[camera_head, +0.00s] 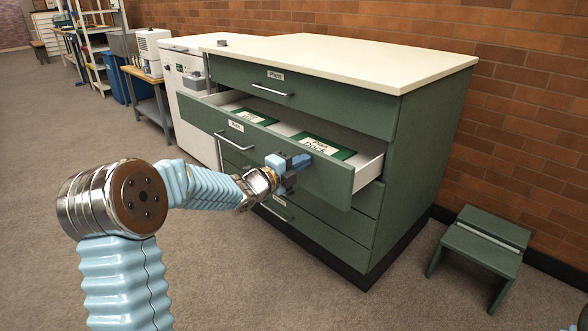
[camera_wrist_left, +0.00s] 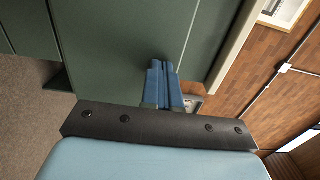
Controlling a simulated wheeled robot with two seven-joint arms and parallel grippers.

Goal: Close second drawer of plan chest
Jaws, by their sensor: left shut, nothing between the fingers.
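The green plan chest (camera_head: 425,135) has a pale top, and its second drawer (camera_head: 330,186) is pulled out, with the inside showing. Two green items with white labels (camera_head: 318,145) lie in it. A metal bar handle (camera_head: 235,142) is on the left half of its front. My left gripper (camera_head: 298,162) is shut and empty at the right half of the drawer front, near its upper edge. In the left wrist view its blue fingers (camera_wrist_left: 163,82) are together before a green panel (camera_wrist_left: 125,45); I cannot tell whether they touch. My right gripper is out of view.
The top drawer (camera_head: 300,92) and the lower drawers look shut. A green step stool (camera_head: 485,240) stands on the floor to the right, by the brick wall. A white cabinet (camera_head: 190,75) stands left of the chest. The carpet in front is clear.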

